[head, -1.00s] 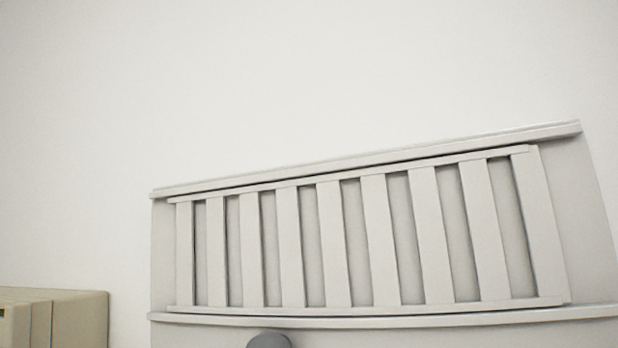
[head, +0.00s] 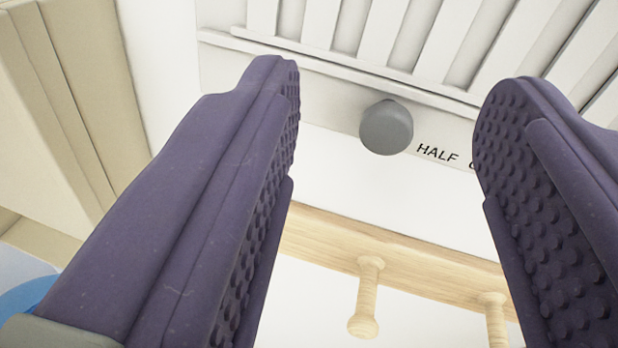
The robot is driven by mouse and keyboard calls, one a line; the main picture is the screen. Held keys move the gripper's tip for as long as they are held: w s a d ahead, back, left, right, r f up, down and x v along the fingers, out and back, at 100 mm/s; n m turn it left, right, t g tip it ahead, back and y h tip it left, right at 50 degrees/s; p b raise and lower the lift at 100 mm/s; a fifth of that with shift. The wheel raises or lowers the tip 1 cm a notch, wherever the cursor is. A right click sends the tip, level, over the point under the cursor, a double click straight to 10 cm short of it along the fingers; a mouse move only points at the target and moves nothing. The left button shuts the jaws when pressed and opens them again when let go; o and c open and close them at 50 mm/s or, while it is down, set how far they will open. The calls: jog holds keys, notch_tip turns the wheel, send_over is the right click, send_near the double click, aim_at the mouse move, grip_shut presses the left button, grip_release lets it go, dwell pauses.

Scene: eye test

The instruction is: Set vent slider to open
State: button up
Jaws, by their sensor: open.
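The vent (head: 330,72) is a pale grey slatted panel on the wall at the top of the head view. Its slider knob (head: 386,127) is a round grey knob below the slats. The label HALF (head: 437,153) is printed just right of the knob, and another label beyond it is mostly hidden behind my right finger. My gripper (head: 392,85) is open, with two purple, studded fingers. The knob shows between the fingers and appears farther off than they are, with no visible contact.
A wooden rail (head: 330,246) with pegs (head: 364,300) runs along the wall below the vent. A beige boxy object (head: 60,100) stands at the left. Part of a blue round thing (head: 25,296) shows at the lower left. White wall is bare between vent and rail.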

aim_at(387, 138)
notch_tip(387, 138, down, 4)
jog(key=s+h, duration=0.1)
jog(key=shift+h, duration=0.4)
jog(key=w, duration=0.2)
jog(key=w+p, duration=0.1)
jog(key=w, duration=0.2)
jog(key=w+d, duration=0.1)
jog(key=w, duration=0.1)
jog(key=shift+w+f+p, duration=0.15)
jog(key=shift+f+p, duration=0.1)
jog(key=shift+p, duration=0.15)
jog(key=shift+c, duration=0.4)
grip_shut()
